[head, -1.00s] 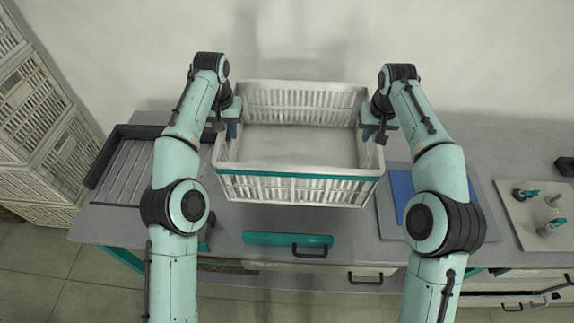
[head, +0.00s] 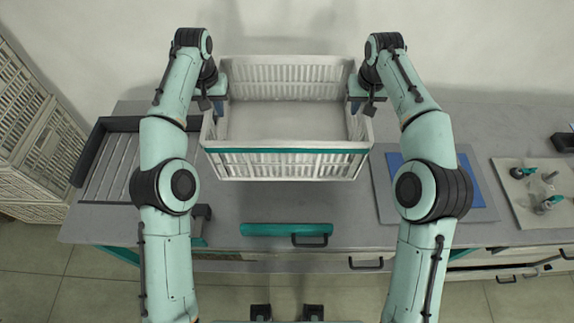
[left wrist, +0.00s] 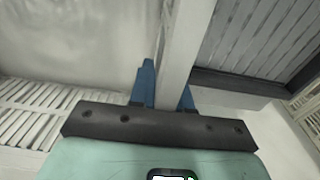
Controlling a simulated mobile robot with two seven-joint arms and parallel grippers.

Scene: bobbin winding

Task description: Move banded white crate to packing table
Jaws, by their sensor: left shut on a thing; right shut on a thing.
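The white crate (head: 285,168) with a teal band along its front hangs between my two grippers over the grey packing table (head: 300,205). It looks empty and level. My left gripper (head: 217,104) is shut on the crate's left side wall. In the left wrist view its blue fingers (left wrist: 165,88) straddle the crate's wall (left wrist: 182,45). My right gripper (head: 354,104) is shut on the crate's right side wall. I cannot tell whether the crate's underside touches the table.
A dark-rimmed ribbed tray (head: 88,155) lies at the table's left. A blue mat (head: 395,165) on a grey board and a pale board with small fittings (head: 525,205) lie at the right. Stacked white crates (head: 35,150) stand at far left. A wall is behind.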

